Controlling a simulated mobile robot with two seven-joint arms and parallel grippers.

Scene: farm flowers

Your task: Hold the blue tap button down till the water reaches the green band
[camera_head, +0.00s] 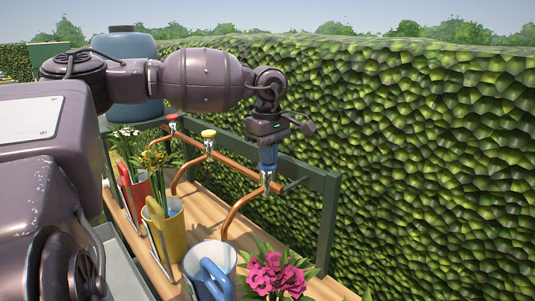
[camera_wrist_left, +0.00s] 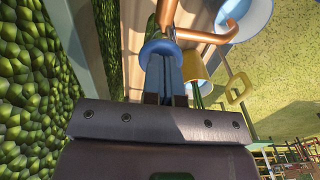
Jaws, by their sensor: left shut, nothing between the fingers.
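My left gripper (camera_head: 268,158) is shut and empty, pointing down at the blue tap. The blue tap button (camera_wrist_left: 160,48) shows as a blue disc at the fingertips in the left wrist view. The fingertips appear to be on or just above it; I cannot tell whether it is pressed. The chrome tap body (camera_head: 267,182) sits on a copper pipe (camera_head: 238,210) that bends down toward a white vessel with a blue handle (camera_head: 213,277). The inside of this vessel, any water and a green band cannot be made out. My right gripper is not in view.
A red-button tap (camera_head: 172,122) and a yellow-button tap (camera_head: 208,138) stand further back on the green frame (camera_head: 328,220). A yellow vessel (camera_head: 172,235) and a red vessel (camera_head: 135,195) hold flowers. Pink flowers (camera_head: 275,275) stand at the front. A hedge (camera_head: 430,150) borders the right.

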